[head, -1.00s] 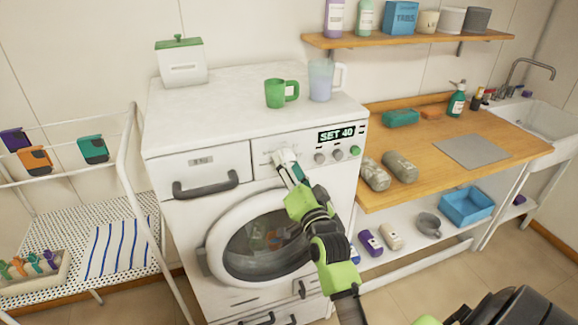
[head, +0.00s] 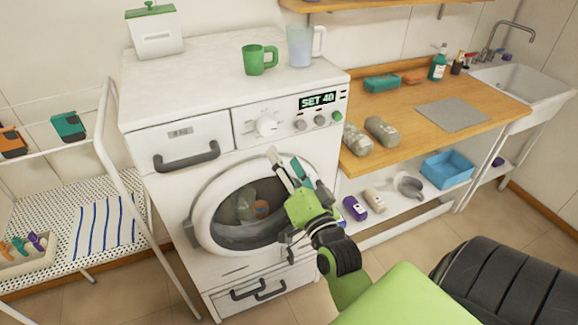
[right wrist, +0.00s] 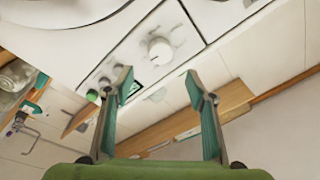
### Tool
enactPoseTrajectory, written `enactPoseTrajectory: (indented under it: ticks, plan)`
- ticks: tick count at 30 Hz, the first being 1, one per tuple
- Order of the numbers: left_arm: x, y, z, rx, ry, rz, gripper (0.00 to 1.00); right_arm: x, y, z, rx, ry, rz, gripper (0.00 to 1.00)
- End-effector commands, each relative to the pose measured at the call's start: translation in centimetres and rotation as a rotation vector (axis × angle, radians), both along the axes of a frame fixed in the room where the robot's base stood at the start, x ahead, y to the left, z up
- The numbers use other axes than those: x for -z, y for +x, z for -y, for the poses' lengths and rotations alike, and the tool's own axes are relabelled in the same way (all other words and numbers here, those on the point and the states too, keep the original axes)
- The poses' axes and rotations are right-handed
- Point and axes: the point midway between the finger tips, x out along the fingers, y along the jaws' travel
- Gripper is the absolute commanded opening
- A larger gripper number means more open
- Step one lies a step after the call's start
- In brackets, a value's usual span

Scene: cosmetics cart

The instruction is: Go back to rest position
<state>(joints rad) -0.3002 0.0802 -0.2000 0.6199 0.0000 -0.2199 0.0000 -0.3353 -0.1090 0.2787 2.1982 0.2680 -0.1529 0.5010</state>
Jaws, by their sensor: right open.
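My right gripper (head: 287,168) is open and empty in front of the washing machine (head: 180,90), below its control panel and before the upper right of the round door. Its two fingers also show apart in the right wrist view (right wrist: 160,90), with nothing between them. The white dial (head: 267,125) is clear of the gripper and shows in the right wrist view (right wrist: 160,50) too. The display (head: 317,101) reads "SET 40". The round door (head: 245,205) looks closed, with items behind its glass. My left gripper is not in view.
A green mug (head: 258,60), a clear pitcher (head: 300,46) and a white box (head: 155,34) stand on the machine. A wooden counter (head: 420,130) with two grey rolled items (head: 368,137) lies to the right. A white rack (head: 65,215) stands left. Floor shows in front.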

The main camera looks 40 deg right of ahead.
Motion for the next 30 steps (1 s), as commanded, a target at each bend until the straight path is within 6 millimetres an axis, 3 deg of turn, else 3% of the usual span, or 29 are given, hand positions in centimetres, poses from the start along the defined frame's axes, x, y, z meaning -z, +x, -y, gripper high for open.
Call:
enactPoseTrajectory:
  ticks: [6,24,26,29,30]
  plan:
    - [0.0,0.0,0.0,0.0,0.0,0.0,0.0,0.2,-1.5,-0.4,0.0,0.0,0.0,0.51]
    - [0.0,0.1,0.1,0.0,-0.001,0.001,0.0,0.5,-1.5,-0.5,-0.001,0.0,-0.004,0.51]
    - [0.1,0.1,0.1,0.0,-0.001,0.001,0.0,1.4,-1.3,-0.7,-0.006,-0.002,-0.021,0.51]
    - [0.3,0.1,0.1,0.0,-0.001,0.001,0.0,5.3,-0.5,-1.4,-0.023,-0.012,-0.092,0.51]
    - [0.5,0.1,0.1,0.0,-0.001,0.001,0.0,7.6,-0.2,-1.9,-0.036,-0.02,-0.134,0.51]
